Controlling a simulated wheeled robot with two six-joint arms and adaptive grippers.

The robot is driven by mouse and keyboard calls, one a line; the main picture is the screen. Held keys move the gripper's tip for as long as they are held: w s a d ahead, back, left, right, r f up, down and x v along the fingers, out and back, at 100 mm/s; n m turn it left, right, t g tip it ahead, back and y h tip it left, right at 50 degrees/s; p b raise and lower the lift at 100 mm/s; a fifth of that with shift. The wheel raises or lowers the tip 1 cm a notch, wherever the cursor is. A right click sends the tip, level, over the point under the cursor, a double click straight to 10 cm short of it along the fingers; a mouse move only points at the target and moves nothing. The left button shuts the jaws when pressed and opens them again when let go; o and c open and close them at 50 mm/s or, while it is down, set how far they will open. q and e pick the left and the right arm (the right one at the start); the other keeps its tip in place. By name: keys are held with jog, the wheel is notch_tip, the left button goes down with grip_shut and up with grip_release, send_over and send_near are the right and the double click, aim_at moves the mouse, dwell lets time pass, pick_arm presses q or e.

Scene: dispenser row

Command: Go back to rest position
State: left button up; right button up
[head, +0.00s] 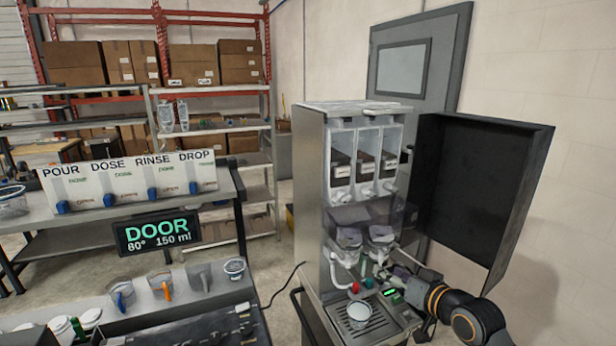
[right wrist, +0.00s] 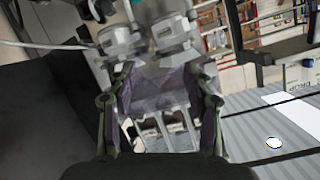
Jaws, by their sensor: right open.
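My right gripper (head: 402,276) is in front of the lower part of the tall grey dispenser machine (head: 312,190), close to its buttons and spouts. In the right wrist view, the two fingers of the right gripper (right wrist: 160,100) stand apart, with nothing seen held between them. Parts of the machine show behind and between the fingers; I cannot tell whether they touch it. The machine's dark door (head: 485,190) stands swung open to the right, above my right arm. A white cup (head: 360,315) stands on the drip tray below the spouts. My left gripper is not in view.
A display (head: 157,232) reads "DOOR 80° 150 ml". A bench at left holds a POUR, DOSE, RINSE, DROP panel (head: 130,178). Shelves with boxes (head: 194,66) are behind.

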jog(key=s+a+f+n+g+h, duration=0.1)
jog(key=s+f+g+h, duration=0.15)
jog(key=s+f, duration=0.45)
jog(key=s+a+f+g+h, duration=0.1)
jog(key=s+f+g, duration=0.2)
jog(key=s+f, duration=0.45)
jog(key=s+d+f+g+h, duration=0.1)
jog(key=s+d+f+g, duration=0.15)
jog(key=s, duration=0.45)
jog(key=s+d+f+g+h, duration=0.15)
jog(key=s+f, duration=0.25)
jog(key=s, duration=0.4)
notch_tip(320, 180, down, 29)
jog(key=s+d+g+b, duration=0.2)
jog(key=b, duration=0.1)
jog(key=s+d+f+b, duration=0.1)
jog(key=s+f+b, duration=0.1)
jog(key=s+f, duration=1.6)
jog(key=shift+s+f+g+b, duration=0.25)
jog(key=shift+f+g+b, duration=0.2)
jog(key=shift+f, duration=0.2)
